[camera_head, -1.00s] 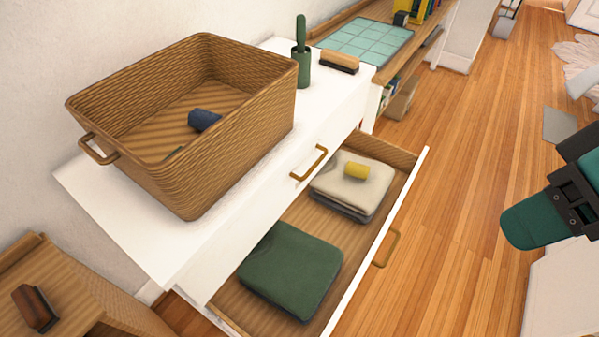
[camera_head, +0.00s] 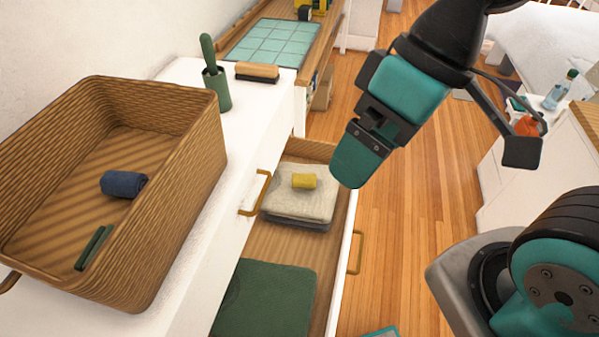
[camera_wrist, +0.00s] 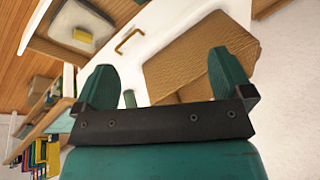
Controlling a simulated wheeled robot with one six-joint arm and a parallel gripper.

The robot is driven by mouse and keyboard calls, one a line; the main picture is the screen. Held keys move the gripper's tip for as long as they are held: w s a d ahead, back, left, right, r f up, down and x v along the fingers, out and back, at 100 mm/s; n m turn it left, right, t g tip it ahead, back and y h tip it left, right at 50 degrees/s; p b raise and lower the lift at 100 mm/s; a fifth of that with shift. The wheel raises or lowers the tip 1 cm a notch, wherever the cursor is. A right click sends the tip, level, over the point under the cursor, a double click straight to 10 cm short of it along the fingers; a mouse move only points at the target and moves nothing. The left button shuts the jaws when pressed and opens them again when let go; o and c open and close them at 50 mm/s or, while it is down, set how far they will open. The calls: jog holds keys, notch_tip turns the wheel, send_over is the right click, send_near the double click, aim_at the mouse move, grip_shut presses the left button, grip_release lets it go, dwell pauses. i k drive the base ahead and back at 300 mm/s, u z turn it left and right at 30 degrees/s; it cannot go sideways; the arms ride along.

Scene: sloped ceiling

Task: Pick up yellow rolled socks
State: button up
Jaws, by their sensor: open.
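The yellow rolled socks (camera_head: 304,181) lie on a folded cream cloth (camera_head: 290,207) in the open drawer (camera_head: 262,243), in the head view. In the wrist view the socks show small and blurred (camera_wrist: 83,36) on the pale cloth at upper left. My gripper (camera_head: 362,152) is above and to the right of the socks in the head picture, apart from them. In the wrist view its two teal fingers (camera_wrist: 162,75) stand wide apart with nothing between them.
A wicker basket (camera_head: 205,150) on the white dresser top holds a navy roll (camera_head: 123,184) and a green item (camera_head: 95,247). A green folded cloth (camera_head: 265,300) lies nearer in the drawer.

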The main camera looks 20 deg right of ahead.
aim_at(300, 181)
jog(key=z, duration=0.95)
jog(key=k, duration=1.2)
jog(key=z, duration=1)
jog(key=i, duration=0.65)
jog(key=u, duration=0.7)
jog(key=i, duration=1.1)
jog(key=u, duration=1.6)
jog(key=i, duration=0.5)
jog(key=u, duration=0.5)
